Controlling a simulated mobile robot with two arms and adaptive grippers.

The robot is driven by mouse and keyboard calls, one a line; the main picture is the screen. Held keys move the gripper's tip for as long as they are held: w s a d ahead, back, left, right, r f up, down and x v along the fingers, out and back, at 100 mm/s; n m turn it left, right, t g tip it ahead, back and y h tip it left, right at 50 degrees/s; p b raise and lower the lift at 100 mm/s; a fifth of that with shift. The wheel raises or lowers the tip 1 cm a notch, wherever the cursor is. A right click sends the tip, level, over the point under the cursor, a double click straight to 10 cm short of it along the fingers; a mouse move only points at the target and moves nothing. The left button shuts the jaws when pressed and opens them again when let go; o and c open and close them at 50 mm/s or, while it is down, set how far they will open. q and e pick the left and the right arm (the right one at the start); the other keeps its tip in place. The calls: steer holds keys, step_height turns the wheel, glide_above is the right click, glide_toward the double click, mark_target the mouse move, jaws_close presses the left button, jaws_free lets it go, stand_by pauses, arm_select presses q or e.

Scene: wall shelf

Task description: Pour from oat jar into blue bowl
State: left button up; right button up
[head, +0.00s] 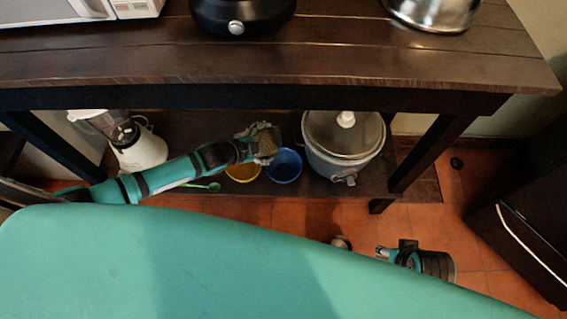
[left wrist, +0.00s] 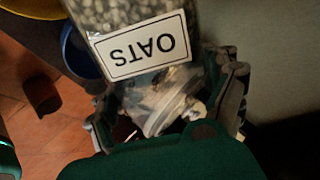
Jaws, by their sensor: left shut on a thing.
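My left gripper (head: 250,140) reaches over the lower shelf, shut on the oat jar (head: 266,143). In the left wrist view the jar (left wrist: 136,45) is clear, with a white OATS label that reads upside down and pale grains at the top of the picture. Its clear, narrower end sits between the gripper fingers (left wrist: 170,105). The blue bowl (head: 287,172) is on the lower shelf just right of and below the jar in the head view. Its rim also shows in the left wrist view (left wrist: 68,55).
A yellow bowl (head: 240,177) sits left of the blue bowl, with a green spoon (head: 207,186) further left. A white rice cooker (head: 343,160) stands close on the right, a blender (head: 138,150) at the left. The shelf top (head: 330,65) overhangs.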

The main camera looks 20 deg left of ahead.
arm_select(q)
steer(key=shift+d, duration=0.15)
arm_select(e)
steer(key=shift+a, duration=0.15)
arm_select(q)
steer(key=shift+d+f+y, duration=0.15)
steer(key=shift+f+y, duration=0.05)
steer(key=shift+y, duration=0.2)
arm_select(e)
steer(key=shift+s, duration=0.1)
stand_by(0.7)
arm_select(q)
steer(key=shift+m, duration=0.3)
arm_select(e)
steer(key=shift+r, duration=0.15)
arm_select(q)
steer(key=shift+d, duration=0.1)
arm_select(e)
steer(key=shift+r, duration=0.2)
arm_select(q)
steer(key=shift+d+f+y, duration=0.1)
steer(key=shift+f+y, duration=0.15)
steer(key=shift+y, duration=0.15)
arm_select(e)
steer(key=shift+s+r, duration=0.1)
steer(key=shift+r, duration=0.25)
arm_select(q)
steer(key=shift+d, duration=0.1)
arm_select(e)
steer(key=shift+r, duration=0.15)
